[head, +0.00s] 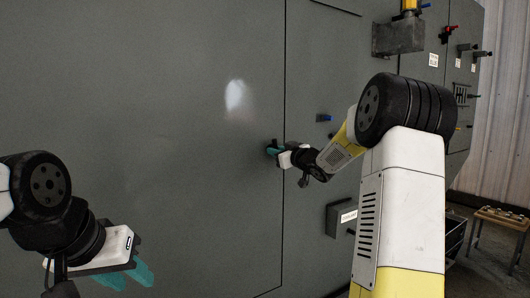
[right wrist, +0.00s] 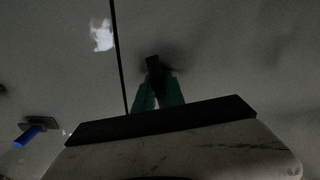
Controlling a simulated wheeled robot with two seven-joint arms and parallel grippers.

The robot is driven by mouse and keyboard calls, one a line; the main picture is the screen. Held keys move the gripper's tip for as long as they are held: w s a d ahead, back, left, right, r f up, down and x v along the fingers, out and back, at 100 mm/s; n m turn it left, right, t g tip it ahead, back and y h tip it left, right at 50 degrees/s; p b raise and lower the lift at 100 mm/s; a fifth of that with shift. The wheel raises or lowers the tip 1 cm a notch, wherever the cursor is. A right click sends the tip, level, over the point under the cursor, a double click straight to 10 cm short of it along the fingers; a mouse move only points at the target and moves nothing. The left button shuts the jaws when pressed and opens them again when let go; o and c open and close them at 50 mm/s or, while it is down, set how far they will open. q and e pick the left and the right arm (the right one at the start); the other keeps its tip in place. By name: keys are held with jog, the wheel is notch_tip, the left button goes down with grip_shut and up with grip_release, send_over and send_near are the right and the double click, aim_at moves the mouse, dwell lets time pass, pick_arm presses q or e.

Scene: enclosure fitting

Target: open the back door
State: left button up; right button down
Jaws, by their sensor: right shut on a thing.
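The large grey door panel (head: 150,110) fills the left of the head view, with a vertical seam along its right edge. It lies flush with the neighbouring panel, with no gap seen. My right gripper (head: 273,149) is at the panel beside this seam. In the right wrist view its teal fingers (right wrist: 158,97) are shut on a small dark handle (right wrist: 153,66), which they partly hide. In the head view the handle is mostly hidden by the gripper. My left gripper (head: 128,277) is low at the left, empty, its teal fingers apart, in front of the panel.
A grey box (head: 341,220) and a bracket (head: 398,38) stick out further right. A small wooden table (head: 500,215) stands at far right.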

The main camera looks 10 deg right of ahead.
jog(key=shift+m, duration=0.3)
jog(key=c, duration=1.3)
grip_release()
jog(key=shift+o, duration=0.2)
jog(key=v, duration=0.8)
jog(key=shift+w, duration=0.1)
